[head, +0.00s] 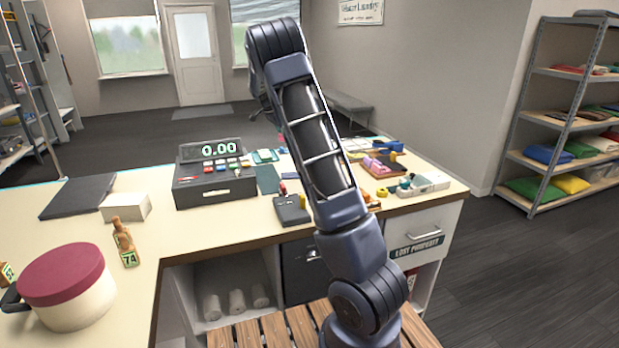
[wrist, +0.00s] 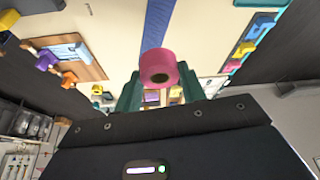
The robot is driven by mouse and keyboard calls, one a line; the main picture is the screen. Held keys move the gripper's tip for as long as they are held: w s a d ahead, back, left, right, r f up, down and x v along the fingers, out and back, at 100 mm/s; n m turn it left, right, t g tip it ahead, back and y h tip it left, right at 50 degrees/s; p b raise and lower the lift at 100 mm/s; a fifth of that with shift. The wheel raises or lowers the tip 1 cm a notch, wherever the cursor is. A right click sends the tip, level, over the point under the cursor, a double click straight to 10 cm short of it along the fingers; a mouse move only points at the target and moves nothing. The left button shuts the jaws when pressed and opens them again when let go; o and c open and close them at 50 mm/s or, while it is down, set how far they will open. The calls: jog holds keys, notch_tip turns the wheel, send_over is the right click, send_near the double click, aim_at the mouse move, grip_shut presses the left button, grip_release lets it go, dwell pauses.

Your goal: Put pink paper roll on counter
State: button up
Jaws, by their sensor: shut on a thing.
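A pink paper roll (wrist: 158,66) with a dark hole in its end shows in the wrist view. My gripper (wrist: 159,84) is shut on it, with a teal finger at each side. The counter (head: 198,226) is a long cream-topped surface in the head view. Its cream top also shows beyond the roll in the wrist view (wrist: 112,22). In the head view my arm rises in front of the counter, and neither my gripper nor the held roll can be made out there. The roll's height above the counter is unclear.
A cash register (head: 213,176), a white box (head: 125,208), a wooden figure (head: 124,240) and a round box with maroon lid (head: 68,285) stand on the counter. Small items crowd its right end, including a tray (head: 427,186). Bare top lies left of the register's front.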

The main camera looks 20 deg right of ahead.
jog(key=s+d+m+g, duration=0.1)
jog(key=s+d+m, duration=0.25)
jog(key=d, duration=0.55)
jog(key=s+d+m+g, duration=0.1)
jog(key=s+d+m, duration=0.25)
jog(key=d, duration=0.55)
jog(key=m+g+y, duration=0.2)
jog(key=m+g, duration=0.1)
jog(key=m, duration=0.3)
send_over(373, 188)
jog(key=shift+t, duration=0.3)
notch_tip(373, 188, down, 19)
jog(key=shift+s+r, duration=0.1)
jog(key=o, duration=1)
jog(key=shift+c, duration=0.2)
